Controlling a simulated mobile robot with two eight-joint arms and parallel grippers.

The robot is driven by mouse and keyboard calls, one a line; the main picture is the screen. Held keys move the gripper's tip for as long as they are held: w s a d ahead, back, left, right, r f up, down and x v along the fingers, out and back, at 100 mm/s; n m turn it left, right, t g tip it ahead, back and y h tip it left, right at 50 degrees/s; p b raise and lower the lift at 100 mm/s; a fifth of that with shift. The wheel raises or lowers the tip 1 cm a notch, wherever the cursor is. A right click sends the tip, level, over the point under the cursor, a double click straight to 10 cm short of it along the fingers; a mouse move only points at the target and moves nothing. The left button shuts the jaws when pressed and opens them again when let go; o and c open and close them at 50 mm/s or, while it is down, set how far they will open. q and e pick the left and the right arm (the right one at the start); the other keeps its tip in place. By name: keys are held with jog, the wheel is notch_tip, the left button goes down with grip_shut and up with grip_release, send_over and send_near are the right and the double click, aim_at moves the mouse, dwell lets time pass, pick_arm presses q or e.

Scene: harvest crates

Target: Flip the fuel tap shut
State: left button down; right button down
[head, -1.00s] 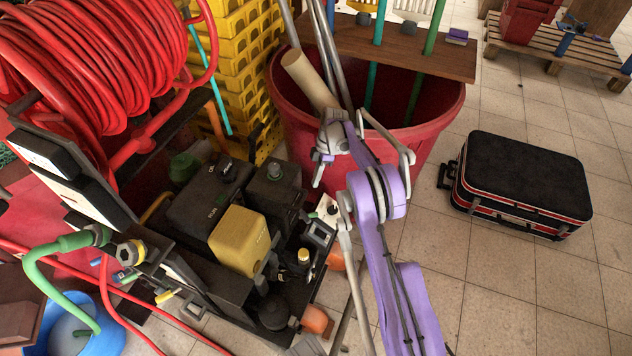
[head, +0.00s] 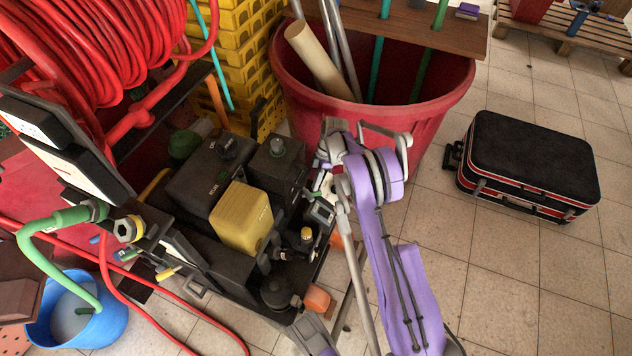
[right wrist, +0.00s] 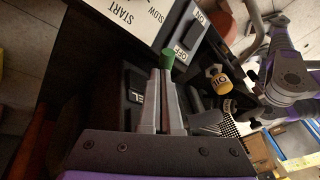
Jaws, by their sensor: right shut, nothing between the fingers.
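A small lever with a green tip (right wrist: 168,58) shows in the right wrist view, by a label of which only "EL" reads; it looks like the fuel tap. My right gripper (right wrist: 164,76) is shut and empty, with its fingertips right at the green tip; I cannot tell if they touch. The fingers hide the lever's lower part. In the head view my right gripper (head: 322,178) is over the right end of the black machine (head: 208,185), where the tap is too small to make out clearly.
The panel beside the tap has a START plate (right wrist: 125,18) and an ON/OFF switch (right wrist: 193,36). A yellow oil cap (right wrist: 221,83) is close to the right. A red tub (head: 440,115) stands behind the machine, a black suitcase (head: 530,155) to the right. Floor between is clear.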

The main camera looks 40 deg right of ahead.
jog(key=shift+s+a+m+t, duration=0.15)
jog(key=shift+s+m+t, duration=0.3)
jog(key=shift+m, duration=0.65)
jog(key=shift+s+a+m+t, duration=0.2)
jog(key=shift+s+m+t, duration=0.25)
jog(key=shift+m, duration=0.45)
jog(key=m, duration=0.1)
jog(key=s+a+m, duration=0.1)
jog(key=m+t, duration=0.1)
jog(key=m, duration=0.1)
jog(key=shift+s+a+h, duration=0.25)
jog(key=shift+s+h, duration=0.1)
jog(key=shift+h, duration=0.05)
jog(key=shift+a+m, duration=0.15)
jog(key=shift+m, duration=0.25)
jog(key=shift+s+a, duration=0.3)
jog(key=shift+a, duration=0.3)
jog(key=shift+w, duration=0.1)
dwell(0.8)
jog(key=shift+w+d, duration=0.2)
jog(key=shift+w, duration=0.5)
